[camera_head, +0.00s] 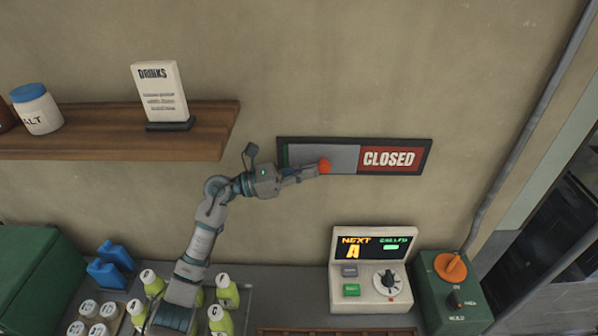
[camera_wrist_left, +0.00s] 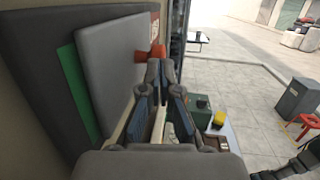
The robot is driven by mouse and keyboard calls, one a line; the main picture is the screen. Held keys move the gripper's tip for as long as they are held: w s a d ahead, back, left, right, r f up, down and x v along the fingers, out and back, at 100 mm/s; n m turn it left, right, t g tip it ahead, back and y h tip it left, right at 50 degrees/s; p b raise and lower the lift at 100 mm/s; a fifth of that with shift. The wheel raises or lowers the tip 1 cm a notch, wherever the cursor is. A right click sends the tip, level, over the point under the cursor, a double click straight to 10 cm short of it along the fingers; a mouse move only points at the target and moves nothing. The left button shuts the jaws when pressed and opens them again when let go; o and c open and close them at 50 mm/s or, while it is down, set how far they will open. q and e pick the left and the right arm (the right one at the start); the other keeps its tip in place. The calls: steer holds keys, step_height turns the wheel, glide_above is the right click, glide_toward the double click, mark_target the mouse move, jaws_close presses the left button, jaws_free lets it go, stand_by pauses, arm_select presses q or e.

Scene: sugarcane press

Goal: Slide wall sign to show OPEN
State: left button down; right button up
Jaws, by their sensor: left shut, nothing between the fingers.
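The wall sign (camera_head: 430,147) is a dark framed board on the wall. Its right part shows a red panel reading CLOSED (camera_head: 388,159). A grey sliding panel (camera_head: 340,156) covers the middle and left, with a thin green strip (camera_head: 285,157) at the left end. In the left wrist view the grey panel (camera_wrist_left: 115,75), green strip (camera_wrist_left: 77,90) and knob (camera_wrist_left: 143,57) show beside the fingers.
A wooden shelf (camera_head: 120,140) with a salt jar (camera_head: 36,110) and drinks card (camera_head: 160,90) is at left. The wall around the sign is clear.

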arm_select(q)
steer(key=x, duration=0.5)
steer(key=s+f+x, duration=0.1)
steer(key=x, duration=0.4)
steer(key=s+f+x, duration=0.1)
steer(key=x, duration=0.4)
steer(key=shift+s+d+f+b, duration=0.1)
steer(key=shift+d+f+b, duration=0.15)
steer(key=shift+d, duration=0.65)
arm_select(e)
steer(key=shift+w+a+r, duration=0.35)
steer(key=shift+w+r, duration=0.3)
steer(key=shift+w, duration=0.2)
steer(key=shift+s, duration=0.1)
arm_select(q)
steer(key=v, duration=1.2)
steer(key=shift+a, duration=0.25)
steer(key=shift+d, duration=0.3)
arm_select(e)
steer(key=shift+d+f, duration=0.1)
steer(key=shift+d, duration=0.1)
